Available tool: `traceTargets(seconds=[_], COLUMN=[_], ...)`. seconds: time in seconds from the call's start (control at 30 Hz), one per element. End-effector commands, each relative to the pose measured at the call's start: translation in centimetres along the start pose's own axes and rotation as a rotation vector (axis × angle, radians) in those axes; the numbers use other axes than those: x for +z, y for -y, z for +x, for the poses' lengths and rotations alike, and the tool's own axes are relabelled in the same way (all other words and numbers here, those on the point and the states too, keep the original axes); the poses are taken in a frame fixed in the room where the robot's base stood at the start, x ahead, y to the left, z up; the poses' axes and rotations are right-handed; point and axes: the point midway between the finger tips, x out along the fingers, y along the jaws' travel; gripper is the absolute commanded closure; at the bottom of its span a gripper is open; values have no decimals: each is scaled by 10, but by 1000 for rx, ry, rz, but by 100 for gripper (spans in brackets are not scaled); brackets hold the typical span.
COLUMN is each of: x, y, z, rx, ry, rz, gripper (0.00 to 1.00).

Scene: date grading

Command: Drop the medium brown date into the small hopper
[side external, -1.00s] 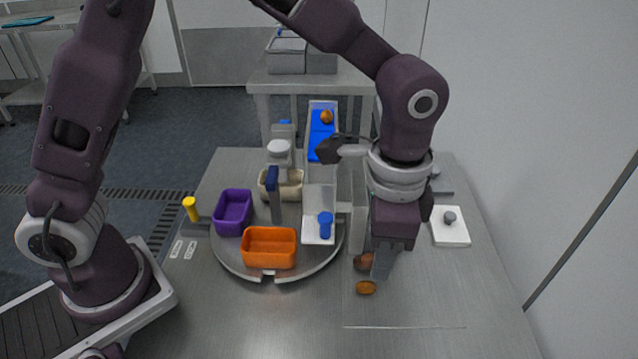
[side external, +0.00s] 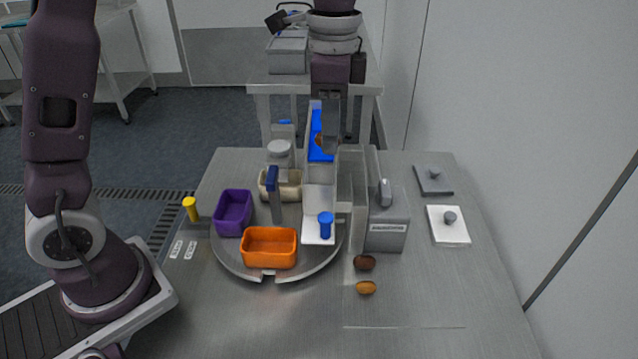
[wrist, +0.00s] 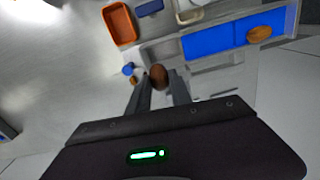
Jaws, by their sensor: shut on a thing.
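My gripper (side external: 328,143) is shut on the medium brown date (wrist: 159,75), which sits between the fingertips in the wrist view. In the side view the gripper points down at the upper part of the sloping chute, hiding part of it, and the date is mostly hidden. The chute has a blue bed (side external: 315,118), also seen in the wrist view (wrist: 207,40). An amber date (wrist: 259,33) lies on this blue bed. I cannot tell for sure which part is the small hopper.
A dark brown date (side external: 364,262) and an orange-brown date (side external: 366,287) lie on the table. A round turntable (side external: 222,262) carries orange (side external: 269,262), purple (side external: 218,222) and cream (side external: 292,192) bins. A grey box (side external: 387,235) stands right of the chute.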

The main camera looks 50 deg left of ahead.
Motion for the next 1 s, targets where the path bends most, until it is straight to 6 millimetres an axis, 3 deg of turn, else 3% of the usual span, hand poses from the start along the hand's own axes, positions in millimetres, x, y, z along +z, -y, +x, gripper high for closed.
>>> traceTargets(seconds=[0.33, 0.37, 0.47, 0.5, 0.77, 1.0], x=[0, 0, 0, 0, 0, -1], y=[0, 0, 0, 0, 0, 1], z=[7, 7, 7, 7, 6, -37], rx=[0, 0, 0, -1, -1, -4], ry=[0, 0, -1, -1, -1, -5], rz=[0, 0, 0, 0, 0, 0], gripper=[94, 71, 51, 49, 49, 49])
